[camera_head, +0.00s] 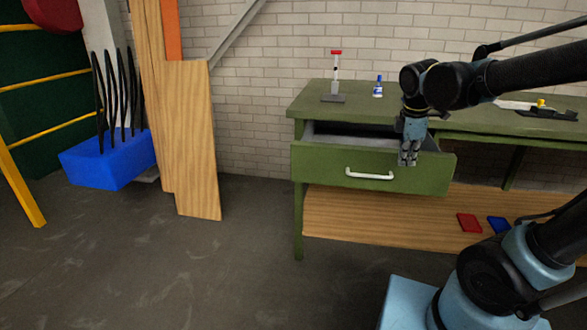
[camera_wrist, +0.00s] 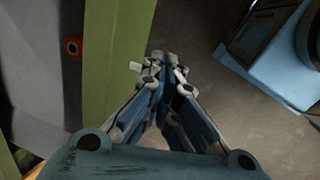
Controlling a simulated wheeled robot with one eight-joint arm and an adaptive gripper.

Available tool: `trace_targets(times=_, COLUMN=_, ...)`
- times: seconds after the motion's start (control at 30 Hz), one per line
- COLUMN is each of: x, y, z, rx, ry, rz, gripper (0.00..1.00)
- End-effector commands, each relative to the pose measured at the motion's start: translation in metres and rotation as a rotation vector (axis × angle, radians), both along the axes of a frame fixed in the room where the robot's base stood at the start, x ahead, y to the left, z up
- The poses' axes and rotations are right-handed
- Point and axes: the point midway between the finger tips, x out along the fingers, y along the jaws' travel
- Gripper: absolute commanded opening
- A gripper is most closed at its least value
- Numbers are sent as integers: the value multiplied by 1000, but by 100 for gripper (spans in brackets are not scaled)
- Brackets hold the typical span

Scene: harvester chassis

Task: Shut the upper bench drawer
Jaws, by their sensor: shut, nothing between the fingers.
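The upper bench drawer (camera_head: 330,165) is green with a white bar handle (camera_head: 369,176), and it stands open, its grey inside showing behind the front panel. In the wrist view, the drawer's green front (camera_wrist: 113,60) runs along the left of my fingers, with the grey interior further left. My gripper (camera_head: 407,161) is shut and empty, pointing down at the right part of the drawer front, right of the handle. In the wrist view my gripper (camera_wrist: 165,58) is on the outer side of the front panel. Whether it touches the panel I cannot tell.
The green bench top (camera_head: 310,96) holds a red-topped upright tool and a small blue-and-white bottle (camera_head: 378,87). A wooden lower shelf (camera_head: 370,222) carries red and blue flat items. Wood boards and a blue box (camera_head: 108,160) stand left. Floor before the drawer is clear.

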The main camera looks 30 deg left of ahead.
Motion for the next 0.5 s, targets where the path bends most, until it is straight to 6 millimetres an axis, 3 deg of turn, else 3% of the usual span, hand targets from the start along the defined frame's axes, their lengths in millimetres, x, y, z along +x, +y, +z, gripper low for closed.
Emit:
trace_targets(times=0.03, x=0, y=22, z=4, rx=-20, ry=-5, rz=92, gripper=0)
trace_targets(times=0.27, x=-10, y=109, z=13, rx=-118, ry=-33, rz=498, gripper=0)
trace_targets(times=0.5, x=-44, y=205, z=17, rx=-226, ry=-71, rz=918, gripper=0)
